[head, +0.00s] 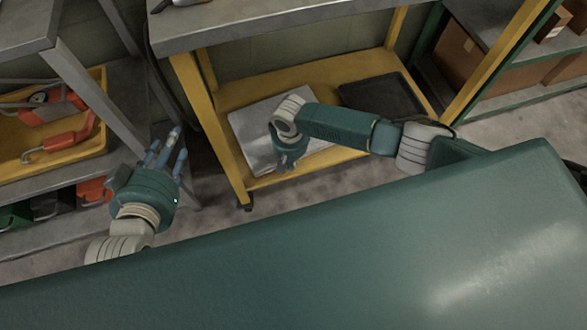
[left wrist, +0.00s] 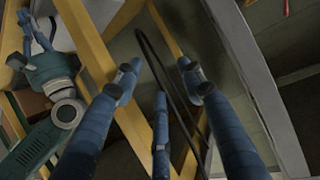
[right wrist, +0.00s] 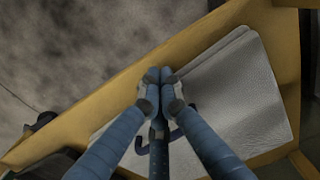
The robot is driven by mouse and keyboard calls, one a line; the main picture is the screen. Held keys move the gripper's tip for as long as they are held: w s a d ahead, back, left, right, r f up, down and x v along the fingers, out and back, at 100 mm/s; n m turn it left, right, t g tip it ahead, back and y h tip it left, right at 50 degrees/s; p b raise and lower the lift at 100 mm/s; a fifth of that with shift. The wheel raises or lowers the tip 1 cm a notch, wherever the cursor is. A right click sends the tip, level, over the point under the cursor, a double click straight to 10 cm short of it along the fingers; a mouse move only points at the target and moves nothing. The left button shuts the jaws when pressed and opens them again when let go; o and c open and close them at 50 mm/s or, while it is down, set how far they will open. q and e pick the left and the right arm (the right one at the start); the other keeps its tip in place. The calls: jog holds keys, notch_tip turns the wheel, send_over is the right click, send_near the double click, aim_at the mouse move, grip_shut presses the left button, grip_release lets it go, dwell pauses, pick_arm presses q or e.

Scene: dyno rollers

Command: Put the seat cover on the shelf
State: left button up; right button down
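The seat cover, a flat light grey piece with a grained surface (head: 250,120), lies on the lower yellow shelf (head: 235,95) of the workbench. In the right wrist view the cover (right wrist: 235,95) fills the right side, and a dark curved piece shows in front of it behind the fingers. My right gripper (right wrist: 160,76) is over the cover's near edge with its fingertips together; I cannot tell whether anything is pinched. It also shows in the head view (head: 288,165). My left gripper (head: 168,148) is open and empty, left of the workbench; it shows in the left wrist view (left wrist: 160,66).
A black tray (head: 383,97) lies right of the cover on the same shelf. The grey bench top (head: 290,18) overhangs it, with yellow posts at the sides. A rack at left holds a yellow tray (head: 20,165) with orange tools. Another shelf with cardboard boxes (head: 465,58) stands right.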

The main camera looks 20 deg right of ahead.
jog(key=shift+w+d+f+p, duration=0.15)
jog(key=shift+w+p, duration=0.05)
jog(key=shift+p, duration=0.7)
pick_arm(q)
jog(key=s+a+f+g+y, duration=0.1)
jog(key=s+a+f+g, duration=0.2)
jog(key=s+f+g, duration=0.3)
jog(key=s+f, duration=0.2)
jog(key=s, duration=0.1)
jog(key=shift+s+a+f+y, duration=0.25)
jog(key=shift+s+a+y, duration=0.05)
jog(key=shift+y, duration=0.1)
pick_arm(e)
jog(key=shift+s+p, duration=0.7)
jog(key=shift+s, duration=0.2)
pick_arm(q)
jog(key=s+a+g+p, duration=0.3)
jog(key=s+a, duration=0.1)
jog(key=s, duration=0.5)
notch_tip(320, 180, down, 15)
jog(key=g+p, duration=0.1)
jog(key=p, duration=0.2)
jog(key=shift+w+d+r+y, duration=0.15)
jog(key=shift+d+y, duration=0.2)
jog(key=shift+y, duration=0.05)
pick_arm(e)
notch_tip(320, 180, up, 10)
jog(key=s, duration=0.2)
